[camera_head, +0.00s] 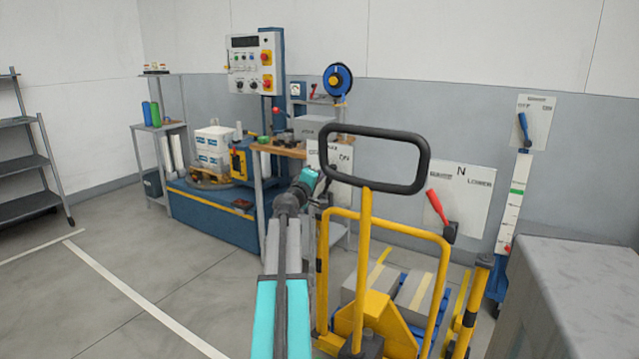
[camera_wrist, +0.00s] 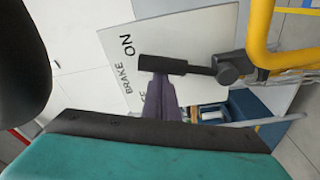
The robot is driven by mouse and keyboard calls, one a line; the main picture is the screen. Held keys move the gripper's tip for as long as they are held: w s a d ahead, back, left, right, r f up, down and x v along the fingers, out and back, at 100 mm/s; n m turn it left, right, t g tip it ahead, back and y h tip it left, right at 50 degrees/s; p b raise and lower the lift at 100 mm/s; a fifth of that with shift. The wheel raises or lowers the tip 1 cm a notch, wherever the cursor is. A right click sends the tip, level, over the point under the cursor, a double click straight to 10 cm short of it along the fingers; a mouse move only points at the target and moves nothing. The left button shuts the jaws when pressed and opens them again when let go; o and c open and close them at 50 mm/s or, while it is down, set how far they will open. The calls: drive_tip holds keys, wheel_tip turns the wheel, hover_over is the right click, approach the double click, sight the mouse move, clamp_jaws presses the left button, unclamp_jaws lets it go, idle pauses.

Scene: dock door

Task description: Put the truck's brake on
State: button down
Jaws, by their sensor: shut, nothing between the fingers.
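The pallet truck has a yellow frame (camera_head: 444,290) and a black loop handle (camera_head: 422,160). In the wrist view, a short black brake lever (camera_wrist: 200,67) sticks out sideways from a dark pivot on the yellow tube (camera_wrist: 262,30). Behind it is a white sign (camera_wrist: 112,58) reading "BRAKE" and "ON"; its lower wording is partly hidden. The sign also shows behind the loop handle in the head view (camera_head: 316,158). My gripper (camera_head: 312,176) is shut and empty, left of the truck's frame. In the wrist view, its fingers (camera_wrist: 161,88) are at the lever's free end; contact cannot be told.
A red lever (camera_head: 436,206) stands by a sign (camera_head: 472,200) with "N" and "LOWER". Strapped boxes (camera_head: 413,296) sit behind the frame. A grey block (camera_head: 590,290) fills the right front. A workbench (camera_head: 285,150) and blue machine stand behind. Left floor is clear.

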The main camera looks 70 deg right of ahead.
drive_tip(key=m+b, duration=0.1)
drive_tip(key=b, duration=0.1)
drive_tip(key=s+b, duration=0.1)
drive_tip(key=s+m+b, duration=0.1)
drive_tip(key=b, duration=0.1)
drive_tip(key=shift+a+f+m+b, duration=0.25)
drive_tip(key=shift+f+m+b, duration=0.05)
drive_tip(key=shift+f+b, duration=0.05)
drive_tip(key=shift+s, duration=0.25)
idle(0.4)
drive_tip(key=shift+w+d+r, duration=0.85)
drive_tip(key=shift+w+r, duration=0.25)
drive_tip(key=shift+w, duration=0.7)
drive_tip(key=w+a, duration=0.1)
drive_tip(key=a, duration=0.9)
drive_tip(key=shift+f, duration=0.35)
drive_tip(key=shift+w, duration=0.15)
